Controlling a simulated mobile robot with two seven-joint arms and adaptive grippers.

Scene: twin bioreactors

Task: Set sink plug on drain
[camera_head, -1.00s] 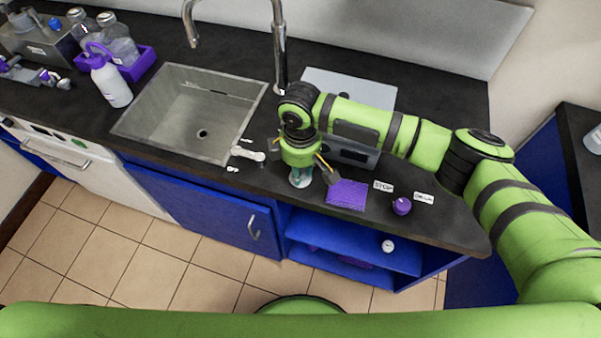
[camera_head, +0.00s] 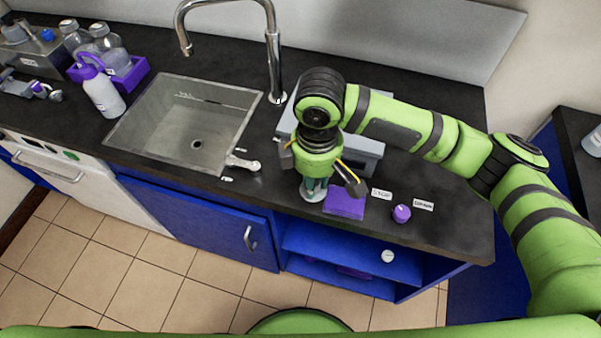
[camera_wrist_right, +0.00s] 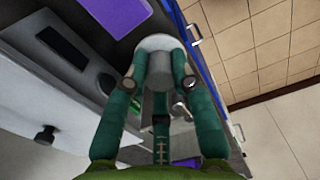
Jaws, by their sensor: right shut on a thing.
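My right gripper (camera_head: 315,188) points down over the counter, just right of the sink. It is shut on a pale round piece (camera_head: 313,194), which looks like the sink plug. In the right wrist view the fingers (camera_wrist_right: 160,80) close around this piece (camera_wrist_right: 160,43), whose flat pale face shows beyond the fingertips. The grey sink (camera_head: 160,150) is to the left of the gripper, and its dark round drain (camera_head: 196,144) is in the basin floor, uncovered. My left gripper is not in view.
A tall tap (camera_head: 273,60) stands behind the sink. A pale lever-like piece (camera_head: 242,163) lies by its right rim. A grey device (camera_head: 362,155) is behind the gripper, a purple pad (camera_head: 344,206) and purple knob (camera_head: 401,213) to its right. A white bottle (camera_head: 103,94) stands left.

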